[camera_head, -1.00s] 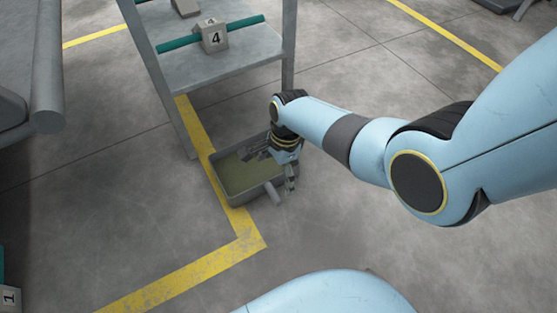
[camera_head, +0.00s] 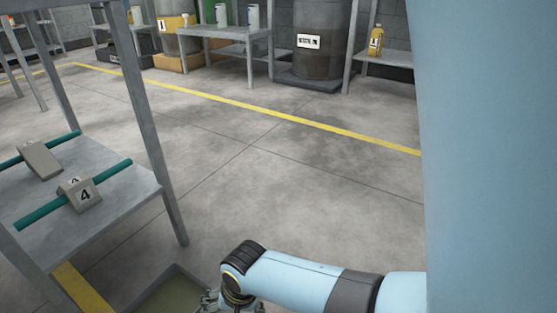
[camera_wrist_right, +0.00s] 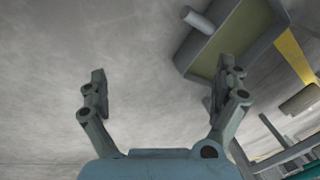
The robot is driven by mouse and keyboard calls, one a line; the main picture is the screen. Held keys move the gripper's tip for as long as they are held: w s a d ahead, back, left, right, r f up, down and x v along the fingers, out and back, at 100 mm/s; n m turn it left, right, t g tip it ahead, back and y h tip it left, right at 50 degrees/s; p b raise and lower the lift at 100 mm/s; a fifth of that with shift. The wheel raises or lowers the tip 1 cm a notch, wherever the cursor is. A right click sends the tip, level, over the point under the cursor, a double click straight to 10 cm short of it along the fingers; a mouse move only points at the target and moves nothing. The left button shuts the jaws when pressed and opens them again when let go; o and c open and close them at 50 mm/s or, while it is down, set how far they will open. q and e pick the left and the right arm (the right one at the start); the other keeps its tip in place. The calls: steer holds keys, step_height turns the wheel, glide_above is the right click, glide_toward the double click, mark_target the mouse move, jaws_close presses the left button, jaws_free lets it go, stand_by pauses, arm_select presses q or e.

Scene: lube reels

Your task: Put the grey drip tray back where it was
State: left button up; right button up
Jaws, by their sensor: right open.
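The grey drip tray (camera_head: 150,287) lies on the floor beside the shelf stand, at the bottom edge of the head view, where its near part is cut off. Its inside is olive-coloured. The tray also shows at the upper right of the right wrist view (camera_wrist_right: 193,48), with its round handle sticking out. My right gripper (camera_head: 212,299) is at the tray's right side in the head view, partly hidden by its own wrist. In the right wrist view the gripper (camera_wrist_right: 162,75) is open, with nothing between its fingers. My left gripper is out of view.
The shelf stand (camera_head: 110,205) at left holds grey blocks on teal bars, one block marked 4 (camera_head: 80,195). A yellow floor line (camera_head: 290,118) crosses behind. A dark drum (camera_head: 322,50) and a bench (camera_head: 222,34) stand at the back. The middle floor is clear.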

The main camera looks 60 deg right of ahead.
steer(key=s+d+r+n+t, duration=0.1)
steer(key=s+r+n+t, duration=0.1)
steer(key=s+r+n, duration=0.3)
steer(key=s+r+n+t, duration=0.2)
steer(key=s+r+n, duration=0.4)
steer(key=r, duration=0.8)
steer(key=shift+s+d+r+n+t, duration=0.25)
steer(key=shift+d+n+t, duration=0.1)
steer(key=shift+n, duration=0.15)
steer(key=shift+f+p, duration=0.1)
steer(key=shift+p, duration=0.2)
